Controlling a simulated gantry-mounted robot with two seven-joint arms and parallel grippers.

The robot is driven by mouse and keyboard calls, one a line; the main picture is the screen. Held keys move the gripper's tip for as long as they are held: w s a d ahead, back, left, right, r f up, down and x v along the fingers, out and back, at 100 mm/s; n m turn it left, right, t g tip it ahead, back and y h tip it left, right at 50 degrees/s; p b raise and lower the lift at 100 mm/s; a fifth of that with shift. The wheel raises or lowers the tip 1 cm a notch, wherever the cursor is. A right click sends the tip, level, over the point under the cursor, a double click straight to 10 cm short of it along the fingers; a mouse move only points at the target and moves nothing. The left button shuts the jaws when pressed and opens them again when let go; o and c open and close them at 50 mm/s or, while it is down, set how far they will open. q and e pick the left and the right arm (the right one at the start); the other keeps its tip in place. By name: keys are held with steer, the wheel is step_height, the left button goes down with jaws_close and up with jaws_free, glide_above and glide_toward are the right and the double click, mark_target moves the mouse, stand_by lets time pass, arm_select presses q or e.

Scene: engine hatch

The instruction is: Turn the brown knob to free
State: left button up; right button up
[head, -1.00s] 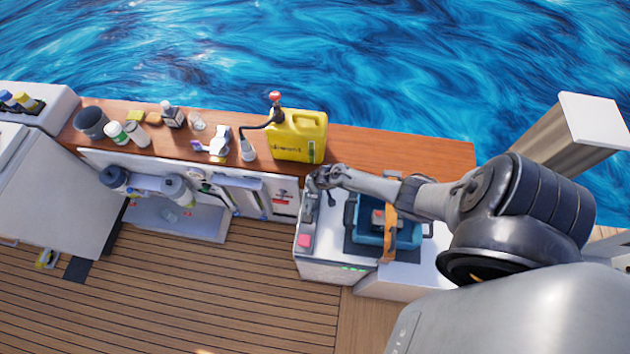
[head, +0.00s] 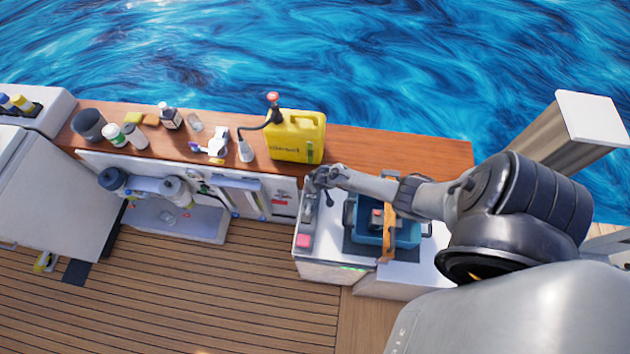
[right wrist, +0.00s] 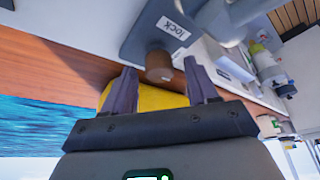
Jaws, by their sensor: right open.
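The brown knob (right wrist: 158,64) shows in the right wrist view as a short round knob on a grey plate (right wrist: 152,32). A white label (right wrist: 172,27) reading "lock" is on the plate beside it. My right gripper (right wrist: 160,80) is open, with its two dark fingers apart on either side of the knob. I cannot tell whether either finger touches it. In the head view my right gripper (head: 322,180) is over the back left of the white cabinet. The knob is too small or hidden to make out there. My left gripper is not in view.
A blue crate (head: 361,252) with a brown strap sits on the cabinet, under my right forearm. A yellow canister (head: 298,140) stands on the wooden counter (head: 400,148) close behind the gripper. Bottles stand further left.

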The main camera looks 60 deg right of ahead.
steer(key=shift+s+a+r+p, duration=0.1)
steer(key=shift+s+r+p, duration=0.2)
steer(key=shift+r, duration=0.3)
steer(key=p+v, duration=0.2)
steer(key=v, duration=0.7)
steer(key=shift+r, duration=0.2)
